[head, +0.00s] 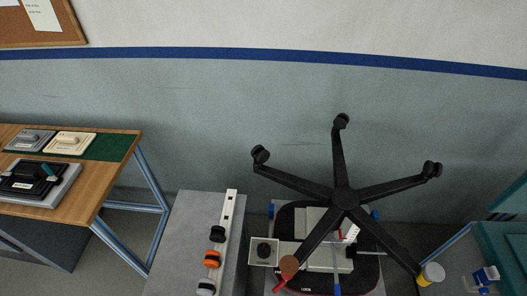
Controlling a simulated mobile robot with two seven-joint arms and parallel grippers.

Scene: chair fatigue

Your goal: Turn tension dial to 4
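An office chair lies upside down, its black five-legged base (343,197) pointing up with casters on several legs. Its dark seat (371,277) lies below, with a pale mechanism plate (320,257) on it. A small square pale box (263,251) with a dark round knob in it sits at the plate's left; I cannot tell whether this is the tension dial. No dial numbers are readable. A brown disc with a red handle (280,284) and a blue-tipped lever (337,289) are near the lower edge. Neither of my grippers is in view.
A grey bench (180,240) at the left holds a white strip (228,210) and black, orange and grey casters (212,258). A wooden table (110,150) with devices stands far left. A yellow-and-white caster or cap (432,272) and a teal cabinet (510,240) are at right.

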